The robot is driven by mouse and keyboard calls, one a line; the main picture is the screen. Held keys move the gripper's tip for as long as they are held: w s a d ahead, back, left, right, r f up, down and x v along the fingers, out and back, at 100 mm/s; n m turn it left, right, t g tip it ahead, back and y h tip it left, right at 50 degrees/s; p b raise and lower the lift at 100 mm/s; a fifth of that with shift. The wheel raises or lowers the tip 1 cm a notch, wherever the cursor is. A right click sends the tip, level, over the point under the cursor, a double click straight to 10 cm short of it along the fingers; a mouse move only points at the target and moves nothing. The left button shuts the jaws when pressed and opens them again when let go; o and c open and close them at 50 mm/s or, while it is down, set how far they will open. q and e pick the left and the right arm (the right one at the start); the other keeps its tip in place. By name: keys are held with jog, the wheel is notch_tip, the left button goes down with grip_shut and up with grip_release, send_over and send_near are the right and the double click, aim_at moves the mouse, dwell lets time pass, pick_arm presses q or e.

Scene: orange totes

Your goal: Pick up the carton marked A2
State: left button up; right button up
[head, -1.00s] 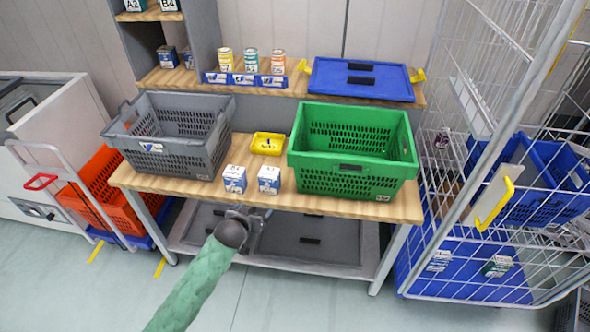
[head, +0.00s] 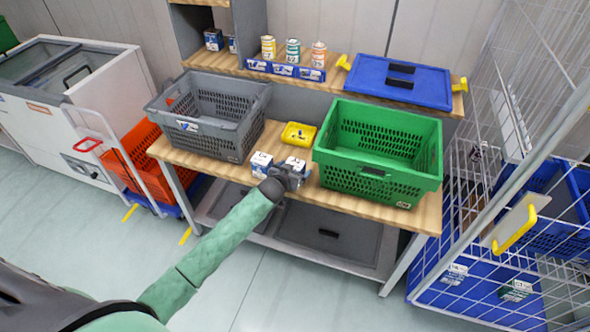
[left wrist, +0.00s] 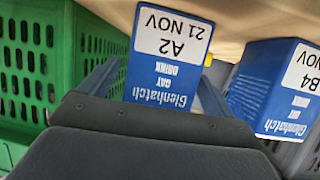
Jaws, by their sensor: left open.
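The carton marked A2 (left wrist: 170,55), blue and white with "21 NOV" on its label, shows upside down in the middle of the left wrist view. In the head view it is the right one of two small cartons (head: 295,163) at the table's front, partly hidden by my gripper. My left gripper (head: 293,176) is open at its front, with a finger on either side of the carton in the left wrist view (left wrist: 155,95). I cannot tell whether the fingers touch it. The carton marked B4 (left wrist: 272,90) stands beside it, on the left in the head view (head: 261,163). My right gripper is out of view.
A green crate (head: 378,180) stands close right of the cartons. A grey crate (head: 215,143) stands to the left, and a small yellow tray (head: 298,134) lies behind. Cans (head: 293,52) and a blue lid (head: 400,85) are on the shelf. A wire cage trolley (head: 520,150) is at right.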

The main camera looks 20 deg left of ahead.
pick_arm(q)
jog(key=shift+p+x, duration=0.45)
jog(key=shift+x, duration=0.95)
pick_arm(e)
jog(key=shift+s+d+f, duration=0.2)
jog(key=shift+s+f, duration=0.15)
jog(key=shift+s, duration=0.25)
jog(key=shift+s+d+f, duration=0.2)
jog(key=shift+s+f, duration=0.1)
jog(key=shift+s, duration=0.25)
pick_arm(q)
jog(key=shift+s, duration=0.1)
jog(key=c, duration=1.2)
jog(key=shift+c, duration=0.2)
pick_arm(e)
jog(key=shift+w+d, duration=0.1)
